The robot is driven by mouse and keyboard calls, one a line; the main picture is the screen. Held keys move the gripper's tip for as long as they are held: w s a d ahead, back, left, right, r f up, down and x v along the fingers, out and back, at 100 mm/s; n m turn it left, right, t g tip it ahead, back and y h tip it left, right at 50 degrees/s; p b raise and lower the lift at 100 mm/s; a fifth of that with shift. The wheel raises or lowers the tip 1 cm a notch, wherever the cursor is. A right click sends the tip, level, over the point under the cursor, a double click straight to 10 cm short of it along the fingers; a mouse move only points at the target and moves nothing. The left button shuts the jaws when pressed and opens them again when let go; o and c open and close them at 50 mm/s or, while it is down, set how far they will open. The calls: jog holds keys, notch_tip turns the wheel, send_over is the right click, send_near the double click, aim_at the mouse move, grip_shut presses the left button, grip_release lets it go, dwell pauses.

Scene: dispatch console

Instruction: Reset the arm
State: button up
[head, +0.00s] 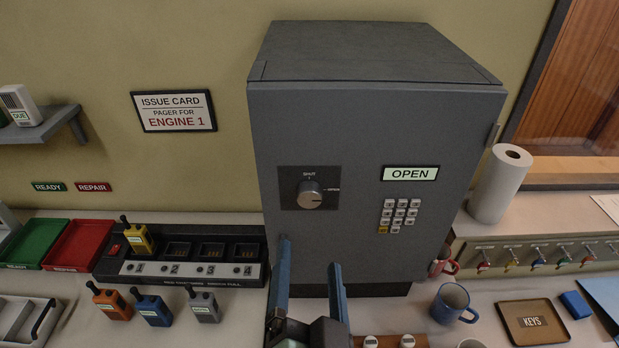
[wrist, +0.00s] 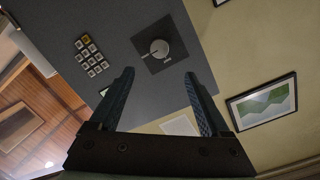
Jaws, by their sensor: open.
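My gripper (head: 310,275) is open and empty, with its two blue fingers spread in front of the lower part of the grey safe (head: 345,130). In the wrist view my gripper (wrist: 160,95) also shows open, with nothing between the fingers. The safe's dial (head: 309,195) sits on the door between the marks SHUT and OPEN; it also shows in the wrist view (wrist: 159,48). The safe's display (head: 411,173) reads OPEN, and a keypad (head: 398,214) is below it. The safe door looks closed against the body.
A charger rack (head: 190,270) holds a yellow pager (head: 138,238) in slot 1. Orange, blue and grey pagers (head: 205,305) stand before it. Green and red trays (head: 77,243) lie left. A blue mug (head: 452,303), KEYS tray (head: 510,305) and paper roll (head: 500,183) stand right.

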jog(key=w+r+n+t+b, duration=0.2)
jog(key=r+t+b, duration=0.15)
jog(key=r, duration=0.35)
jog(key=w+r+n+t+b, duration=0.2)
jog(key=r+t+b, duration=0.15)
jog(key=r, duration=0.45)
jog(key=s+r+n+t+b, duration=0.3)
jog(key=s+r, duration=0.3)
jog(key=r, duration=0.6)
jog(key=shift+r+t+b, duration=0.2)
jog(key=shift+t+b, duration=0.1)
jog(key=shift+b, duration=0.2)
jog(key=shift+w+a, duration=0.1)
